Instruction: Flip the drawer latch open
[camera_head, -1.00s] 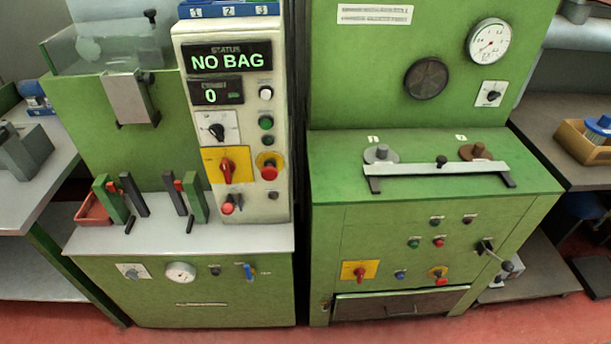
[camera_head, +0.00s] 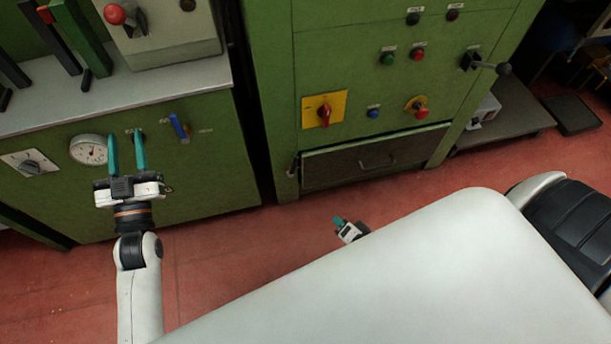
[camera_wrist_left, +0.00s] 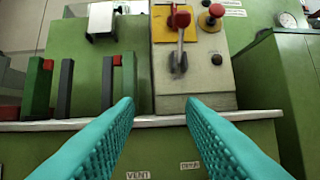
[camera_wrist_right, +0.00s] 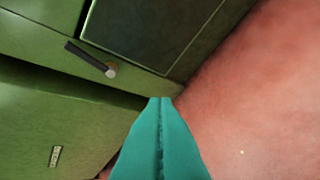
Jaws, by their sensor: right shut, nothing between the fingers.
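The drawer latch (camera_head: 292,166) is a small dark lever on the green cabinet, just left of the drawer (camera_head: 375,157). In the right wrist view the latch (camera_wrist_right: 90,58) is a dark bar with a pale round end, beside the dark drawer front (camera_wrist_right: 155,32). The drawer is shut. My right gripper (camera_head: 338,221) is shut and empty, low in front of the cabinet. Its teal fingertips (camera_wrist_right: 160,99) are apart from the latch. My left gripper (camera_head: 126,138) is open and empty in front of the left machine, with its spread fingers (camera_wrist_left: 159,105) facing that machine.
A gauge (camera_head: 88,149) and a blue handle (camera_head: 179,128) are near my left gripper. A yellow-plated red switch (camera_head: 324,111) and several buttons are above the drawer. A black-knobbed lever (camera_head: 486,64) sticks out at right. Red floor (camera_head: 230,255) is clear before the cabinets.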

